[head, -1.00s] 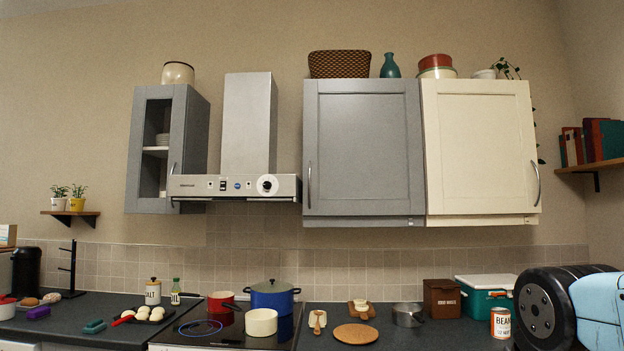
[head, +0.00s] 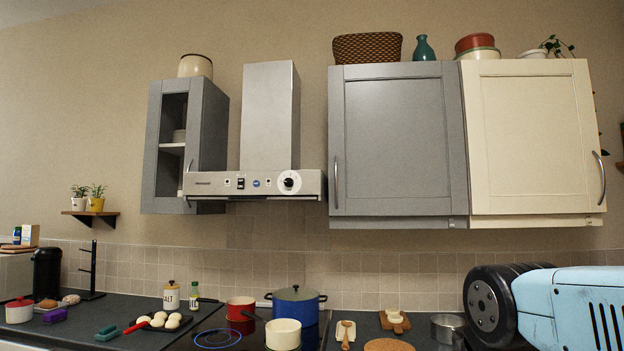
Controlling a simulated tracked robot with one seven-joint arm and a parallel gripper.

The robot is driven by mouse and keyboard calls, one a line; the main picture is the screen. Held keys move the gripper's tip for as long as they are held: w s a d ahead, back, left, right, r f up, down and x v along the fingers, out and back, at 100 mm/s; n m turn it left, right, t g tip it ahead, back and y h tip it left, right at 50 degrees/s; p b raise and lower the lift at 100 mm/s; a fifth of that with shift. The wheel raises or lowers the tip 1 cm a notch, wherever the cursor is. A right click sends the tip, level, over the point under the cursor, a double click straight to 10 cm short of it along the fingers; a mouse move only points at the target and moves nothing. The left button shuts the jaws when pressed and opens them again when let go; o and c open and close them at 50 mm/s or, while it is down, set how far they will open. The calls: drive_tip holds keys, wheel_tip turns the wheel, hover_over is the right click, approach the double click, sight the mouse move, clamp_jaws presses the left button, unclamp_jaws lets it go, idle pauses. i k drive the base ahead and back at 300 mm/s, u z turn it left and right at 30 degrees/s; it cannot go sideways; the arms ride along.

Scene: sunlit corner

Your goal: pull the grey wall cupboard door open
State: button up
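The grey wall cupboard door (head: 398,145) is a solid framed panel, right of the cooker hood, and looks shut. Its upright metal handle (head: 335,183) is at the lower left edge of the door. A second grey cupboard (head: 208,140) with a glazed door hangs left of the hood; its handle (head: 188,178) is at the lower right of that door. My blue and black arm shows at the lower right, below the cream cupboard and apart from the handles. My gripper is not in view.
The cream cupboard (head: 533,140) adjoins the grey one on the right. The cooker hood (head: 254,184) juts out to the left of the handle. A basket (head: 367,47), a teal vase (head: 424,48) and pots stand on top. The counter below holds a blue pot (head: 296,307) and other kitchenware.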

sight(396, 147)
drive_tip(key=u, duration=0.05)
drive_tip(key=i, duration=1.1)
drive_tip(key=z, duration=0.55)
drive_tip(key=i, duration=0.45)
drive_tip(key=z, duration=0.25)
drive_tip(key=k, duration=0.8)
drive_tip(key=z, duration=0.2)
drive_tip(key=i, duration=0.85)
drive_tip(key=u, duration=0.1)
